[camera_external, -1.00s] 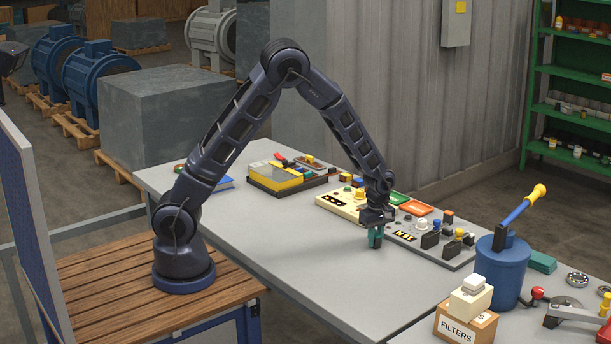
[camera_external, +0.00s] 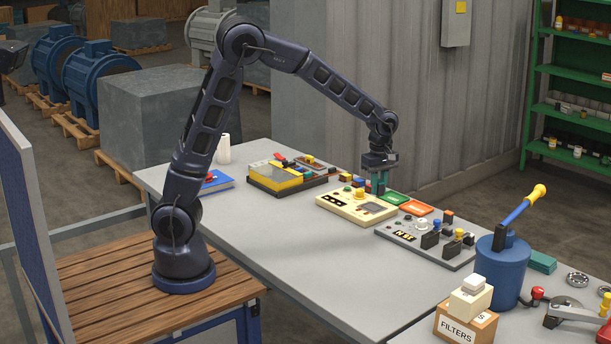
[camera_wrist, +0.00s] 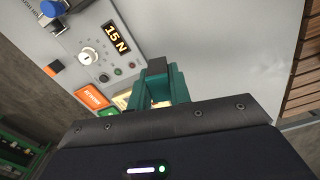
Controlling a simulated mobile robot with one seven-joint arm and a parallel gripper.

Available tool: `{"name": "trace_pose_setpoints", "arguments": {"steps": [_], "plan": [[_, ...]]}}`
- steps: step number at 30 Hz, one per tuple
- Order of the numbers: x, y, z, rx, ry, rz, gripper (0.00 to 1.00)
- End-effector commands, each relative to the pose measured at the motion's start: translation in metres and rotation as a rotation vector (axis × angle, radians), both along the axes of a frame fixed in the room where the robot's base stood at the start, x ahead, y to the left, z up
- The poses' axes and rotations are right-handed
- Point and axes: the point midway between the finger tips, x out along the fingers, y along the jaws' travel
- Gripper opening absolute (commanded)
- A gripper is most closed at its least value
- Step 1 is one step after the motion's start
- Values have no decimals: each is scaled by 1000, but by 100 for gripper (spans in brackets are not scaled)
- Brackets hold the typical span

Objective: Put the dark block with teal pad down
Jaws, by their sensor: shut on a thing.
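My gripper (camera_external: 378,188) hangs over the far side of the bench, by the back right of a cream panel (camera_external: 340,209) and close to the green plate (camera_external: 392,197). Its teal fingers point down. In the wrist view, my gripper (camera_wrist: 157,88) is shut on the dark block with teal pad (camera_wrist: 156,67), whose dark face shows between the teal parts. I cannot clearly separate the block's teal pad from the fingers. In the external view the block is too small to make out, and I cannot tell whether it touches anything below.
An orange plate (camera_external: 417,208) lies beside the green one. A grey panel (camera_external: 453,262) with dark blocks and knobs lies to the right. The bench's near side (camera_external: 300,255) is clear.

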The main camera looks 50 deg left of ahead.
Motion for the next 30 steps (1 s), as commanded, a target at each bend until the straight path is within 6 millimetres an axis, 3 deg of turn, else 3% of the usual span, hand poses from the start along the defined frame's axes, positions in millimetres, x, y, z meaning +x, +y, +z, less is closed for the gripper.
{"name": "trace_pose_setpoints", "arguments": {"steps": [7,11,20,30], "plan": [[0,2,13,-1,-1,2,0],[2,17,14,-1,0,11,0],[6,107,16,-3,1,59,0],[-9,214,17,-4,2,112,0]]}}
